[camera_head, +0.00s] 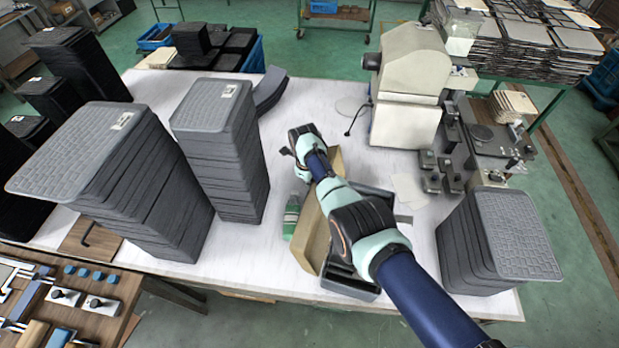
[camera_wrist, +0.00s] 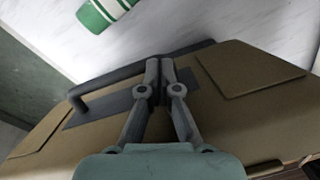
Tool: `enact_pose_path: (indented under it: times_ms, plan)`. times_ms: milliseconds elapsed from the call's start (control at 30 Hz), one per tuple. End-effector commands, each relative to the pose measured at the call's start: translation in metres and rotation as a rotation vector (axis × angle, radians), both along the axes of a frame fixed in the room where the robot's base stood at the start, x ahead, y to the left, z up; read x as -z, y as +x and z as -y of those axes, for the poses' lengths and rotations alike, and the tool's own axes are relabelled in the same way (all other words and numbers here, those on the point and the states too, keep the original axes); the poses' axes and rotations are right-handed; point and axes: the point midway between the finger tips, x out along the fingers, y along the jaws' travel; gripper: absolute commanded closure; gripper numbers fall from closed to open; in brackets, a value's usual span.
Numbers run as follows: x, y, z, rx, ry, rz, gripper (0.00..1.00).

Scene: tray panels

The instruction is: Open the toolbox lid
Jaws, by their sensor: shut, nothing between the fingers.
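The toolbox stands near the front middle of the white table in the head view. Its tan lid (camera_head: 314,232) is tilted up steeply from the dark grey box body (camera_head: 347,285), so the box is at least partly open. My arm covers part of both. In the wrist view the tan lid (camera_wrist: 225,115) fills the lower part, with a dark bar handle (camera_wrist: 95,100) across it. My gripper (camera_wrist: 160,68) is shut and empty, its fingertips over the lid beside the handle bar; I cannot tell whether they touch.
A green and white striped object (camera_head: 291,216) lies just left of the lid. Tall stacks of grey panels stand left (camera_head: 219,150) and right (camera_head: 485,240). A cream machine (camera_head: 410,85) stands behind. Some bare white table lies between the toolbox and left stacks.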

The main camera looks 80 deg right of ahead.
Motion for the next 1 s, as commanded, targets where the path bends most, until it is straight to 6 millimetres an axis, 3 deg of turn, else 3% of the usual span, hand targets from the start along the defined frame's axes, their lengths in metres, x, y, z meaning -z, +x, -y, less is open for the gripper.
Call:
enact_pose_path:
  times_ms: [167,300,500,667,1000]
  plan:
    - [-0.025,0.002,-0.001,-0.001,-0.004,0.002,1.00]
    - [-0.064,0.005,-0.004,-0.002,-0.006,0.003,1.00]
    - [-0.104,0.007,-0.006,0.000,-0.004,0.001,1.00]
    - [-0.115,0.007,-0.008,0.000,-0.001,0.000,1.00]
    - [-0.116,0.007,-0.008,0.000,0.000,0.000,1.00]
